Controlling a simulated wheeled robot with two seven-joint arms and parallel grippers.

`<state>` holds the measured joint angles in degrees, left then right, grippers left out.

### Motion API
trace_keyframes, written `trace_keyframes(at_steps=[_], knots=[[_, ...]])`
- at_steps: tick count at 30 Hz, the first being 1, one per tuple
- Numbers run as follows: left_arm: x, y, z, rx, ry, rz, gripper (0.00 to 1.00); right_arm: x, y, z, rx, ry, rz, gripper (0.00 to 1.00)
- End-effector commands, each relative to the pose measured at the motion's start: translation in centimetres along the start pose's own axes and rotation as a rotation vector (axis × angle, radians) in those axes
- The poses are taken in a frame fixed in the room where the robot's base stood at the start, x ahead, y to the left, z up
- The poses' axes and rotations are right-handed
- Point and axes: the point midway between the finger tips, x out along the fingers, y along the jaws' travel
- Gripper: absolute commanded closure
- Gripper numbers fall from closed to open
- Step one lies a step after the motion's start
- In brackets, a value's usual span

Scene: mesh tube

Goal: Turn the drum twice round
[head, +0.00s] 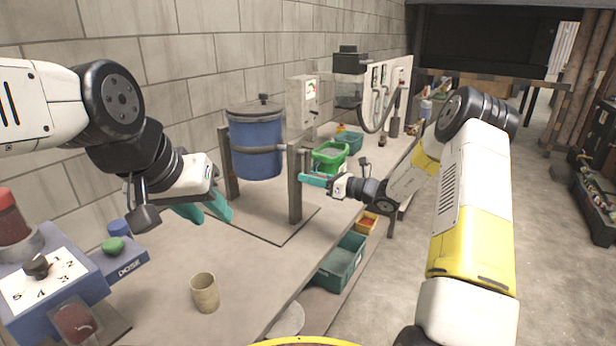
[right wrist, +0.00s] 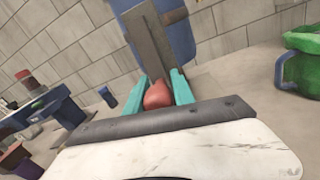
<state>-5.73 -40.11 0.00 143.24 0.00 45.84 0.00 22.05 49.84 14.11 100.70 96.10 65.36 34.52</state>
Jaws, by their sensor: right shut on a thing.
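The blue drum (head: 258,148) with a dark lid hangs upright between two grey posts (head: 295,185) on the bench. My right gripper (head: 314,180) is at the right-hand post, on the drum's right side. In the right wrist view, its teal fingers (right wrist: 160,88) are shut on a red handle (right wrist: 158,97) in front of the grey post, with the drum (right wrist: 180,30) behind. In the head view the fingers mostly hide the handle. My left gripper (head: 205,209) is empty above the bench, left of the drum, its teal fingers apart.
A blue dial box (head: 95,255) with a green button (head: 113,245) stands at the left. A tan cup (head: 205,292) stands on the front bench (head: 165,290). A green bucket (head: 330,157) is just behind my right gripper. A teal bin (head: 342,262) sits below the bench edge.

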Motion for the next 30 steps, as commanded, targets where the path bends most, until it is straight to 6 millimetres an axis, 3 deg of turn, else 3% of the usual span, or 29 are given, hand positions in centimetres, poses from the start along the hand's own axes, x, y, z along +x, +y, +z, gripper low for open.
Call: trace_keyframes(at_steps=[30], knots=[[0.0,0.0,0.0,0.0,0.0,0.0,0.64,0.2,4.2,0.7,0.575,-0.039,0.009,1.0]])
